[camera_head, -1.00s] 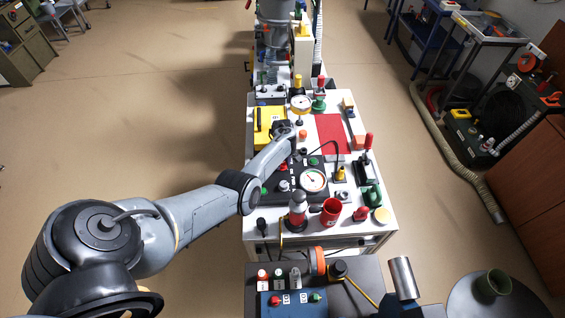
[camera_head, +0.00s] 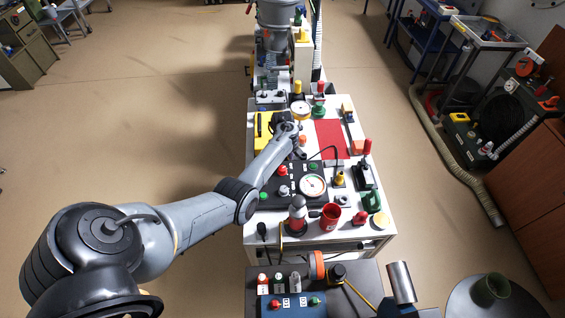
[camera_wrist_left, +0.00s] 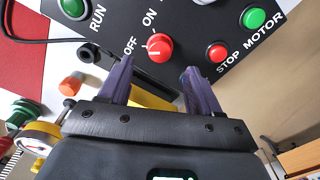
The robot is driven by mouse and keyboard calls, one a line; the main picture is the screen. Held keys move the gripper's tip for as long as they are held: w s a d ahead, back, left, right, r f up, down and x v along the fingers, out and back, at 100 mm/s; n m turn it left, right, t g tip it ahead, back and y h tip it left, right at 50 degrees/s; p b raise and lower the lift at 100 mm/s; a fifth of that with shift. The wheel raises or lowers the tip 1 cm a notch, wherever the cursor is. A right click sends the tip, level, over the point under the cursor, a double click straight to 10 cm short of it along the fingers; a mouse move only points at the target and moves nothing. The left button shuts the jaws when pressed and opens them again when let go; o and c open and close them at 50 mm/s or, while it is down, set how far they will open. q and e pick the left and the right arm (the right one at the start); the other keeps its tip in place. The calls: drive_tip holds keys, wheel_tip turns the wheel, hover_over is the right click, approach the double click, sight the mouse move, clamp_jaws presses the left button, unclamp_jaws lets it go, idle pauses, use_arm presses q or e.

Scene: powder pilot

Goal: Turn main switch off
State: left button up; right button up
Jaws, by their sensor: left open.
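The main switch is a red round knob (camera_wrist_left: 160,47) on a black panel (camera_wrist_left: 185,20), with OFF and ON labels beside it. Its white mark sits on the knob's left side in the left wrist view, towards the OFF label; its exact angle is hard to read. My left gripper (camera_wrist_left: 159,72) is open, with its two purple fingers apart and nothing held. The knob lies just ahead of the gap between the fingertips, and no contact shows. In the head view my left arm reaches over the panel, and its fingers are too small to make out. My right gripper is out of view.
A red STOP button (camera_wrist_left: 217,53), a green MOTOR button (camera_wrist_left: 254,18) and a green RUN button (camera_wrist_left: 74,6) surround the knob. A gauge (camera_head: 312,186), a red cup (camera_head: 330,215) and a red mat (camera_head: 331,139) share the crowded table. A yellow case (camera_head: 259,127) lies beside my wrist.

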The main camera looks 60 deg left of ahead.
sight(282, 169)
use_arm(q)
drive_tip(key=shift+r, duration=2)
